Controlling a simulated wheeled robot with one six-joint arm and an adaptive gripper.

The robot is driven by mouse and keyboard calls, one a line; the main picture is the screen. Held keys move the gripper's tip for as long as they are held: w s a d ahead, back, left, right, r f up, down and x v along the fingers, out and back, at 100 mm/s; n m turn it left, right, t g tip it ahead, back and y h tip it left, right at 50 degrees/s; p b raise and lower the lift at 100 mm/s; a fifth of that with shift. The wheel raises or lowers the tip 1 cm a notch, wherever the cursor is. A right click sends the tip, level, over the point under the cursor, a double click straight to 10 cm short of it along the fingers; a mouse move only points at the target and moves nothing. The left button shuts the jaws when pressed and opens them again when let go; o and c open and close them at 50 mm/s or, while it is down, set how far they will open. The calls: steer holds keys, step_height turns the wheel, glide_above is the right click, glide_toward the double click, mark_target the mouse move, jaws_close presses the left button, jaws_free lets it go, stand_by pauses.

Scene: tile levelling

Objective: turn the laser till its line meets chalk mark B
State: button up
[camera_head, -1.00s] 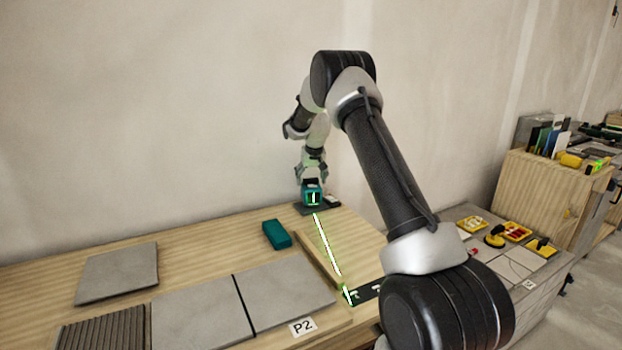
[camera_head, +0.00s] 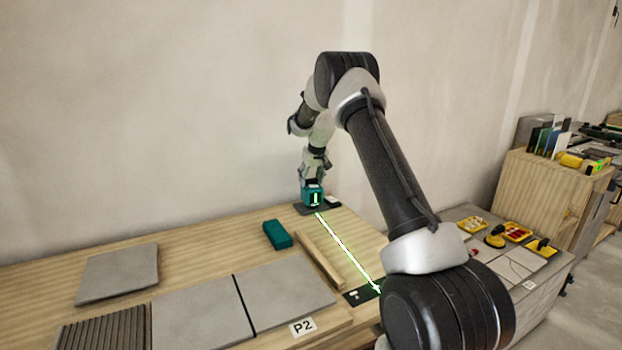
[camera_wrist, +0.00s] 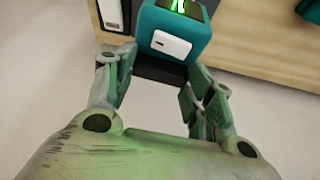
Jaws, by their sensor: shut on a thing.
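The teal laser (camera_head: 311,198) stands on a dark base plate (camera_head: 333,205) at the back of the bench. My gripper (camera_head: 314,182) reaches down onto it from above and is shut on it. In the wrist view, my gripper (camera_wrist: 158,68) has a finger on each side of the teal laser body (camera_wrist: 172,22). The green laser line (camera_head: 346,249) runs from the laser toward the front right and ends on a dark strip (camera_head: 362,295) at the front edge. A white mark shows on the strip left of the line; my arm hides the strip's right part. I cannot read mark B.
A wooden batten (camera_head: 319,259) lies left of the line. A teal box (camera_head: 277,235) and grey tiles (camera_head: 196,304) are farther left, with a P2 label (camera_head: 303,327) in front. A side bench on the right holds yellow trays (camera_head: 516,232). My arm spans the bench's right side.

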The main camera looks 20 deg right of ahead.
steer(key=o, duration=1)
steer(key=shift+f, duration=0.2)
steer(key=shift+r, duration=0.1)
steer(key=v, duration=1.2)
